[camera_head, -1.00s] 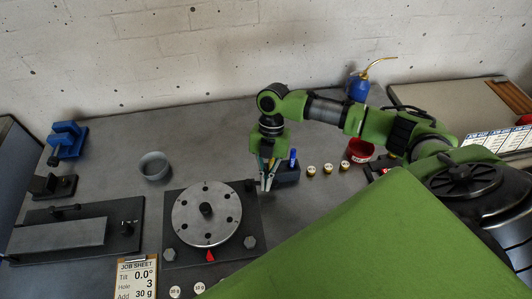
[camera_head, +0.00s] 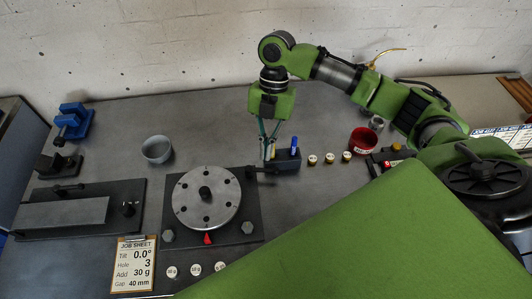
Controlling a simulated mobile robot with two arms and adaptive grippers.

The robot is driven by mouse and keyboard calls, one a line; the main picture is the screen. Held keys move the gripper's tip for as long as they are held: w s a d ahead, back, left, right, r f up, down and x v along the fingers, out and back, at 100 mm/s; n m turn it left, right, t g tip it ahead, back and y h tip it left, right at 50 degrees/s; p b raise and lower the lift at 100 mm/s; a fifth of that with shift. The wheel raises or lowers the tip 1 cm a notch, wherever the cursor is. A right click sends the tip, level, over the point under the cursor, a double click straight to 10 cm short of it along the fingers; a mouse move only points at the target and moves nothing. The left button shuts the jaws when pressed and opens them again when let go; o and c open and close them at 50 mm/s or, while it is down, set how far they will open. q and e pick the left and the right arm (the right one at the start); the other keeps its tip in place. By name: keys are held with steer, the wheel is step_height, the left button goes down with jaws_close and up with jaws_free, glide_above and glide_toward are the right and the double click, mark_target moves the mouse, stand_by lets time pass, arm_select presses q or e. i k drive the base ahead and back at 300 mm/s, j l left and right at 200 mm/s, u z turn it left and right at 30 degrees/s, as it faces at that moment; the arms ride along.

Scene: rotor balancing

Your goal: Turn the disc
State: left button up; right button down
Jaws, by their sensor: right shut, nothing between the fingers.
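The disc (camera_head: 190,205) is a round silver plate with several dark holes and a black central knob (camera_head: 205,193). It lies on a dark square base plate (camera_head: 250,205). A red pointer (camera_head: 208,238) sits at its front edge. My right gripper (camera_head: 267,158) points down to the right of and behind the disc, beside the dark block (camera_head: 288,163) with a blue marker (camera_head: 294,146). It is shut and empty, apart from the disc. My left gripper is not in view.
A job sheet (camera_head: 133,265) reads tilt 0.0°, hole 3, add 30 g. A grey bowl (camera_head: 157,149), a blue vise (camera_head: 74,121) and a long dark fixture (camera_head: 70,212) stand left. My green body covers the lower right.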

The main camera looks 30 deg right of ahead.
mark_target(207, 198)
steer(key=k, duration=1.5)
